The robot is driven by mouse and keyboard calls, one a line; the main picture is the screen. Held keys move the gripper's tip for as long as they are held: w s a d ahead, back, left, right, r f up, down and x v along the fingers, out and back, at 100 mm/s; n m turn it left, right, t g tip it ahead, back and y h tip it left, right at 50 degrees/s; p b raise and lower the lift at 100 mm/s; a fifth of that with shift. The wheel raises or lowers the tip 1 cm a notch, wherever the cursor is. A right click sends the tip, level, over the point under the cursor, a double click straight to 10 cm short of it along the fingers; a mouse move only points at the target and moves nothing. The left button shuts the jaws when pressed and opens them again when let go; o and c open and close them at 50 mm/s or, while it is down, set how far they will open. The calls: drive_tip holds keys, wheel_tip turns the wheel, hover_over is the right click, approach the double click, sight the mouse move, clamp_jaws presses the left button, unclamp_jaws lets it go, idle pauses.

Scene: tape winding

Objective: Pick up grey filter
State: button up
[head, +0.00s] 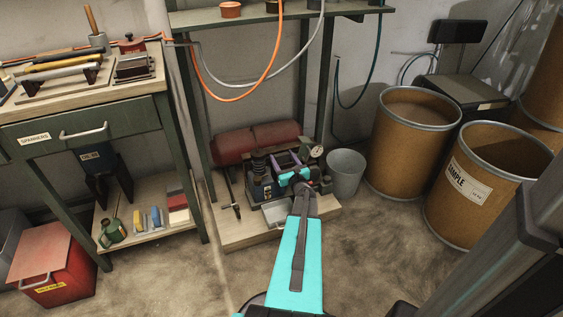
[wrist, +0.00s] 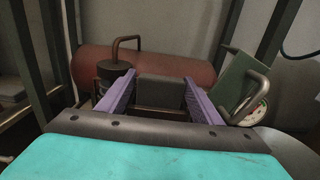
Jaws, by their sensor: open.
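My gripper (wrist: 160,81) is open, with its two purple fingers apart. A dark grey block (wrist: 160,93), which may be the grey filter, shows between the fingers. I cannot tell whether the fingers touch it, and its lower part is in shadow. In the head view my gripper (head: 287,159) is low over the equipment on the wooden base (head: 232,235). My arm and wrist hide much of what is under it there, so the block is not clear in that view.
A dark cylinder (wrist: 117,78) with a bent handle stands left of the fingers. A green part (wrist: 233,82) with a handle and a gauge (wrist: 258,112) are close on the right. A red tank (head: 236,146) lies behind. A grey bucket (head: 345,174) stands at right.

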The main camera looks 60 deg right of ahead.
sight(281, 154)
idle(0.3)
drive_tip(key=shift+b+x, duration=0.65)
drive_tip(key=shift+x, duration=1.2)
drive_tip(key=shift+w+d, duration=0.5)
drive_tip(key=shift+w, duration=0.05)
drive_tip(key=c, duration=0.7)
drive_tip(key=shift+r+p, duration=1.4)
drive_tip(key=shift+r, duration=3.55)
